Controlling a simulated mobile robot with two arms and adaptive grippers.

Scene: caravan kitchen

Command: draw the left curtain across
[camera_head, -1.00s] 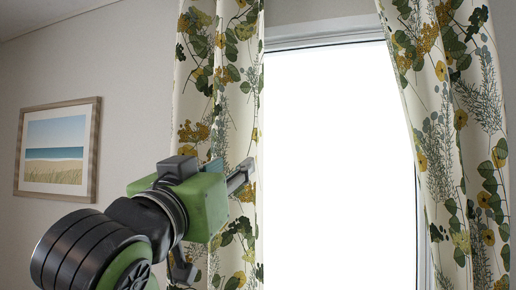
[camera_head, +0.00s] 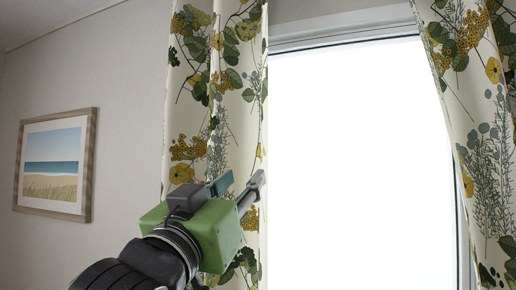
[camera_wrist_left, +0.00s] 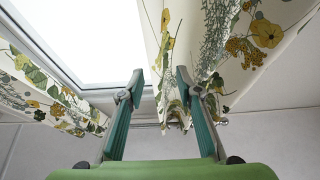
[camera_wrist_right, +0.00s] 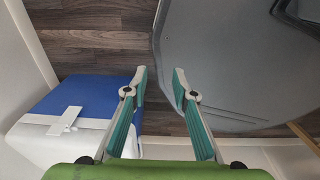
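The left curtain (camera_head: 215,95), cream with green and yellow leaf print, hangs gathered at the window's left side. My left gripper (camera_head: 250,190) is in front of its lower part in the head view, near its window-side edge. In the left wrist view the gripper (camera_wrist_left: 160,80) is open. Folds of the curtain (camera_wrist_left: 177,45) show between and beyond its fingers; I cannot tell whether they touch. My right gripper (camera_wrist_right: 160,75) is open and empty in the right wrist view, pointing down over the floor.
The bright window (camera_head: 360,160) is uncovered between the curtains. The right curtain (camera_head: 480,130) hangs at its right. A framed beach picture (camera_head: 55,165) is on the left wall. Below my right gripper are a blue-and-white box (camera_wrist_right: 75,110) and a grey surface (camera_wrist_right: 225,60).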

